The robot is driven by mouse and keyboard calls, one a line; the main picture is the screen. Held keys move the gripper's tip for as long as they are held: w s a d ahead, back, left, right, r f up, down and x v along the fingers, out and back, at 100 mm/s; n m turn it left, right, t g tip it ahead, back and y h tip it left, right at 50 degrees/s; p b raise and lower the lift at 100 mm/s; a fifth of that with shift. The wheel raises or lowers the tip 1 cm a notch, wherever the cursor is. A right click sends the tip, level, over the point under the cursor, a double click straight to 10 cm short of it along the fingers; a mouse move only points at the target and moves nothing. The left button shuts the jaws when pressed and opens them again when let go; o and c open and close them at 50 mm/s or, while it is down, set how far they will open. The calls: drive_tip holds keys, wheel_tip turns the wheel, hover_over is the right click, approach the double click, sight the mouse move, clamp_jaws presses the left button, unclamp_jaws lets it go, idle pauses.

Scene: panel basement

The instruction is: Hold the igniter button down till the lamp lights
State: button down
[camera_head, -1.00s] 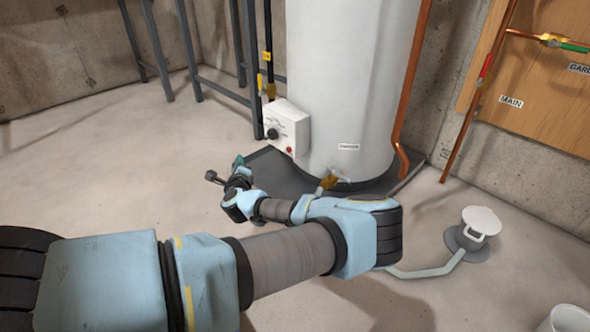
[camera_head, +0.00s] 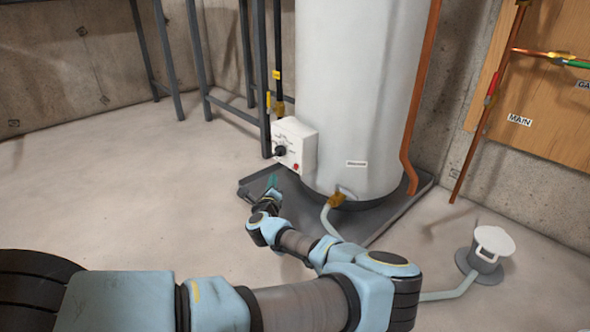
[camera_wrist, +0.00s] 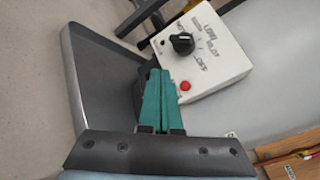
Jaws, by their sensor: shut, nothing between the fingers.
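The white control box (camera_head: 295,144) is on the lower left side of the water heater. Its face carries a black knob (camera_wrist: 183,43) with printed settings around it and a small red round button (camera_wrist: 185,86), which also shows in the head view (camera_head: 296,167). A tiny dark spot (camera_wrist: 162,42) sits left of the knob; I cannot tell what it is. No lit lamp is visible. My gripper (camera_head: 273,181) is below and left of the box. In the wrist view its green fingers (camera_wrist: 158,74) are together and empty, their tips left of the red button. Contact with the box is not apparent.
The heater tank (camera_head: 350,90) stands in a dark drain pan (camera_head: 400,212) with a raised rim under my gripper. A brass drain valve (camera_head: 337,200) with a hose is right of my wrist. Dark metal legs (camera_head: 200,60) stand behind. Floor at left is clear.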

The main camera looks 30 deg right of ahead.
sight(296, 166)
drive_tip(key=w+d+b, duration=0.1)
drive_tip(key=d+b, duration=0.1)
drive_tip(key=d, duration=0.4)
drive_tip(key=shift+w+d+b, duration=0.2)
drive_tip(key=shift+d+b, duration=0.05)
drive_tip(key=shift+b, duration=0.15)
idle(1.7)
drive_tip(key=shift+d+b, duration=0.4)
drive_tip(key=shift+w+d+b, duration=0.1)
drive_tip(key=shift+d+b, duration=0.25)
drive_tip(key=shift+d, duration=0.1)
idle(1.9)
drive_tip(key=shift+a, duration=0.1)
idle(1.4)
drive_tip(key=shift+a+p, duration=0.3)
drive_tip(key=shift+a, duration=0.45)
drive_tip(key=shift+a, duration=0.1)
